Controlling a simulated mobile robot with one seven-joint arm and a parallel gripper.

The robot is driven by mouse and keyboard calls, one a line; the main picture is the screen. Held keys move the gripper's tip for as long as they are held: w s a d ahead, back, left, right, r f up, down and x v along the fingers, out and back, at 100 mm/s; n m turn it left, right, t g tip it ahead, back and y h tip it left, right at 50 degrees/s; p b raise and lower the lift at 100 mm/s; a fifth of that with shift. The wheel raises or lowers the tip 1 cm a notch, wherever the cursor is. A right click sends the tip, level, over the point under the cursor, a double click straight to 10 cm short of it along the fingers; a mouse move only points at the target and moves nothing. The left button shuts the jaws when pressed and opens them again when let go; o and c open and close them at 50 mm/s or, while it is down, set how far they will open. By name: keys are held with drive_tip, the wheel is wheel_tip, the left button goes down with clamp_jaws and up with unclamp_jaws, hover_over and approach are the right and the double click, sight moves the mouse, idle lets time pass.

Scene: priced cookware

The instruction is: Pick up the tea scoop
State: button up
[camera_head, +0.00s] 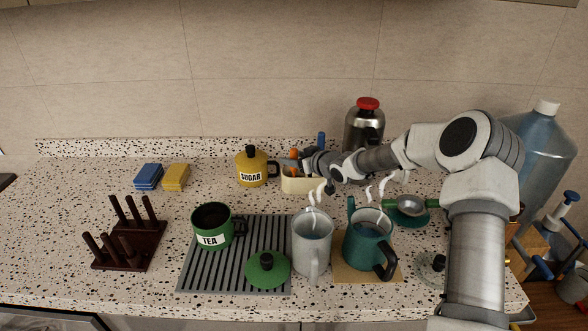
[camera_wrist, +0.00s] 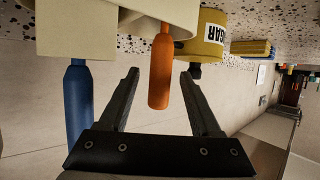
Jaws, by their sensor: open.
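No piece carries a label naming it the tea scoop. An orange-handled utensil (camera_head: 293,160) stands in a cream holder (camera_head: 297,185) at the back of the counter, and its bowl end is hidden inside. In the wrist view the orange handle (camera_wrist: 159,72) lies between the fingers of my open gripper (camera_wrist: 161,78), with gaps on both sides. In the head view my gripper (camera_head: 306,166) is at the holder, just right of the orange handle.
The yellow SUGAR pot (camera_head: 251,170) stands close left of the holder. A steel flask (camera_head: 365,128) is behind my arm. In front are a green TEA pot (camera_head: 213,228), a grey steaming mug (camera_head: 312,245) and a teal kettle (camera_head: 366,248). A green strainer (camera_head: 410,204) lies right.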

drive_tip(key=x, duration=0.4)
drive_tip(key=shift+d, duration=0.1)
clamp_jaws()
